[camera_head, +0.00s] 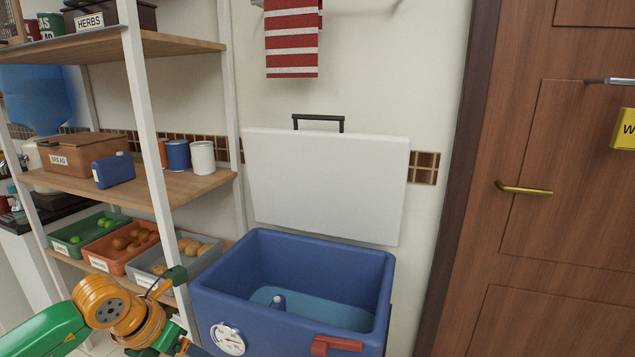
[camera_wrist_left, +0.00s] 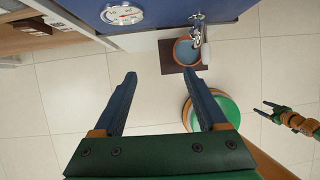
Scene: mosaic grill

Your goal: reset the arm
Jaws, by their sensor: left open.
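My left arm, green and orange, comes in at the lower left of the head view, with its gripper low in front of the cooler and partly cut off by the bottom edge. In the left wrist view my left gripper (camera_wrist_left: 160,76) is open, its two dark blue fingers apart and nothing between them. The floor shows beyond the fingers. A small green and orange gripper, which appears to be my right one (camera_wrist_left: 272,109), shows at the right of the wrist view, too small to judge its jaws.
A shelf (camera_head: 190,187) with bins is at left, a wooden door (camera_head: 560,230) at right. The wrist view shows a bowl (camera_wrist_left: 187,50) below the cooler's tap.

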